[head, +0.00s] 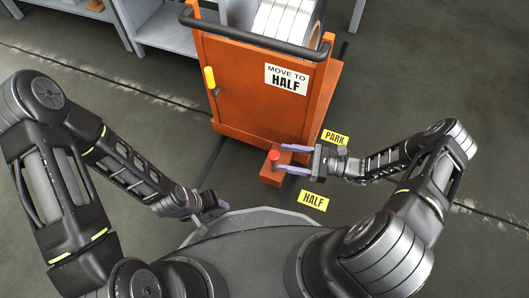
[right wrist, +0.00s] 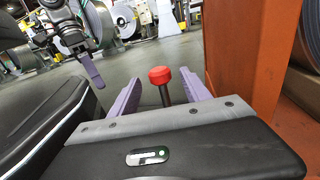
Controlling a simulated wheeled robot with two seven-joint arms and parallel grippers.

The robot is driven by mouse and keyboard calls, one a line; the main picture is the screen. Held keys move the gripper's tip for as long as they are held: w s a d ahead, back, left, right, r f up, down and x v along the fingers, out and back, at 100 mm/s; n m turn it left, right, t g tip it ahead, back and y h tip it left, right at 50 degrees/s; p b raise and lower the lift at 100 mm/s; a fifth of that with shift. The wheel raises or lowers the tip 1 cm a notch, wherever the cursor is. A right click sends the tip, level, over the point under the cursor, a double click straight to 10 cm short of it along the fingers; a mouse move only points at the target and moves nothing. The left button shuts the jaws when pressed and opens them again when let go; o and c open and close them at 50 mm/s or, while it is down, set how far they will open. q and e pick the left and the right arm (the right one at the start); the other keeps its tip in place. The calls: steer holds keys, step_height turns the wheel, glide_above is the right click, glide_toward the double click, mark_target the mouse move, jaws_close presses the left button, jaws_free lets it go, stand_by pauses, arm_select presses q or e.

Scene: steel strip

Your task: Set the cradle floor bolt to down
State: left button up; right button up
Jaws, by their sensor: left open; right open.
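The cradle (head: 240,90) is an orange wheeled cart with a sign reading "MOVE TO HALF". Its floor bolt has a red knob (head: 274,155) above an orange block (head: 272,178) at the cradle's near right corner. In the right wrist view the red knob (right wrist: 160,74) tops a dark upright stem. My right gripper (head: 281,158) is open, its purple fingers on either side of the bolt; I cannot tell whether they touch it. My left gripper (head: 217,206) is open and empty, low to the left of the bolt; it also shows in the right wrist view (right wrist: 92,72).
Yellow floor labels read "PARK" (head: 335,137) and "HALF" (head: 313,201). A yellow grip (head: 209,77) is on the cradle's left side, and a dark push bar (head: 255,43) crosses its top. A steel coil (head: 287,22) rests on the cradle. Grey shelving (head: 180,30) stands behind left.

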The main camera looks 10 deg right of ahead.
steer(key=b+x, duration=0.1)
steer(key=x, duration=0.6)
steer(key=shift+a, duration=0.2)
steer(key=shift+c, duration=0.6)
jaws_close()
steer(key=shift+w, duration=0.1)
stand_by(0.5)
